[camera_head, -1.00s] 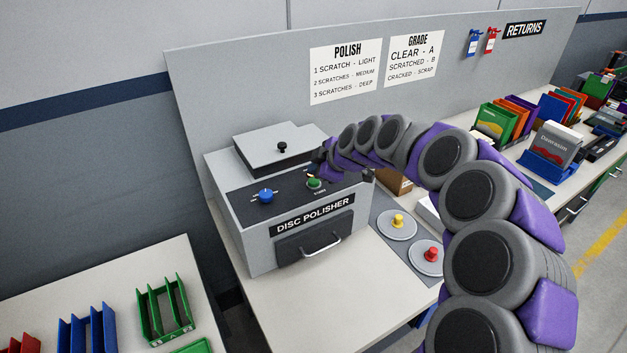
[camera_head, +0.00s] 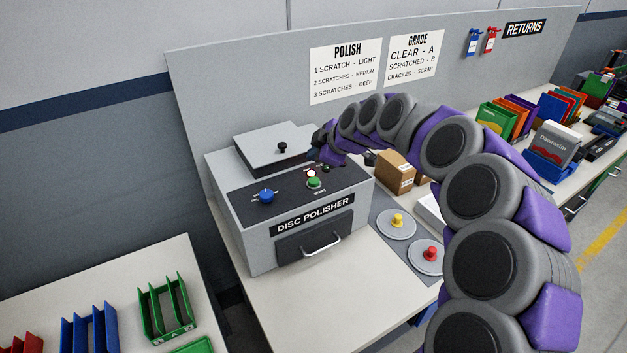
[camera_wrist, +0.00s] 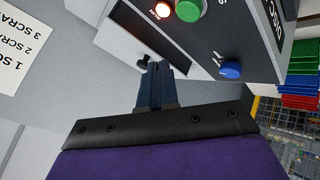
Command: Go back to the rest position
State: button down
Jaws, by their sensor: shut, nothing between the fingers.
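My arm arches in from the right in the head view, and my gripper (camera_head: 314,151) hangs above the back part of the grey disc polisher's (camera_head: 245,228) top panel. In the wrist view my gripper (camera_wrist: 153,72) is shut and empty, its dark fingers together. The polisher's green start button (camera_head: 314,183) and a glowing lamp (camera_head: 311,173) lie below and apart from it. The blue knob (camera_head: 266,196) is at the panel's left. The wrist view also shows the green button (camera_wrist: 188,9), lit lamp (camera_wrist: 160,10) and blue knob (camera_wrist: 231,70).
Colored racks (camera_head: 166,308) stand on the left table. A grey back panel (camera_head: 230,90) rises behind the polisher.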

dwell(0.3)
jog(key=s+d+f+m+g+h, duration=0.2)
jog(key=s+d+m, duration=0.4)
jog(key=s, duration=1)
jog(key=s+d+f+m+g+h, duration=0.2)
jog(key=s+d+m, duration=0.4)
jog(key=s, duration=1)
jog(key=s+d+f+m+g+h, duration=0.2)
jog(key=s+d+m+g, duration=0.2)
jog(key=s, duration=1.3)
jog(key=d+m, duration=0.2)
jog(key=shift+d+f+h, duration=0.3)
jog(key=shift+f, duration=0.1)
jog(key=c, duration=1.9)
grip_release()
